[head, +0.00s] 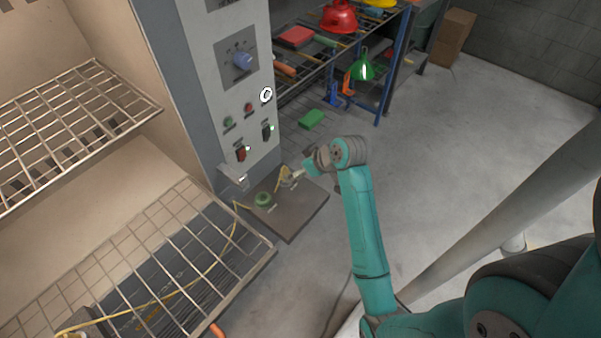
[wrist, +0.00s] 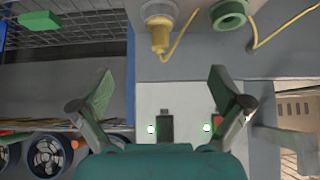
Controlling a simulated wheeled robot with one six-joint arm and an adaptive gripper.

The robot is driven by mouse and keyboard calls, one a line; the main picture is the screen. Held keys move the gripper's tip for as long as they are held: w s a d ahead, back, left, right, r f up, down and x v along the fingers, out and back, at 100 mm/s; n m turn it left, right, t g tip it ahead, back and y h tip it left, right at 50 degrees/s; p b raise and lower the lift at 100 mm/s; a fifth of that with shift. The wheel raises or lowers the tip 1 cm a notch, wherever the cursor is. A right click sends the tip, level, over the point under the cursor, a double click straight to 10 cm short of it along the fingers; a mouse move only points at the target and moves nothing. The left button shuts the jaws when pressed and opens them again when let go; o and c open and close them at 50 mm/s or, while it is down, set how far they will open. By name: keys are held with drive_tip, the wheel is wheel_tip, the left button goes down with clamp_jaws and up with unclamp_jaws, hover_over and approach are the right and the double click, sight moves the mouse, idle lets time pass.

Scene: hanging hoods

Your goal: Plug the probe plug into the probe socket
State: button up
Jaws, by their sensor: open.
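The yellow plug (wrist: 160,38) shows at the top of the wrist view, standing at a pale round collar (wrist: 158,9), with a yellow cable curving off its right side. A green ring (wrist: 228,14) is to its right; in the head view the green ring (head: 263,200) sits on a dark ledge. I cannot tell for certain which fitting is the probe socket. My gripper (wrist: 161,78) is open and empty, its two fingers spread apart with the plug beyond the gap between them, not touching. In the head view my gripper (head: 296,176) is above the ledge, near the panel.
A grey control panel (head: 238,100) with a knob, buttons and a white ring (head: 266,95) stands behind the ledge (head: 290,222). Wire racks (head: 75,110) are on the left. A shelf with helmets (head: 339,17) and a hanging green lamp (head: 362,68) is behind. Open floor lies right.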

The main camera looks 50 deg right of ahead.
sight(285, 171)
drive_tip(key=x, duration=0.9)
drive_tip(key=shift+w+a+f, duration=0.1)
drive_tip(key=shift+w+f, duration=0.15)
drive_tip(key=c, duration=1.8)
drive_tip(key=shift+s+f, duration=0.1)
drive_tip(key=shift+c, duration=0.2)
drive_tip(key=shift+r, duration=2.6)
drive_tip(key=shift+a, duration=0.1)
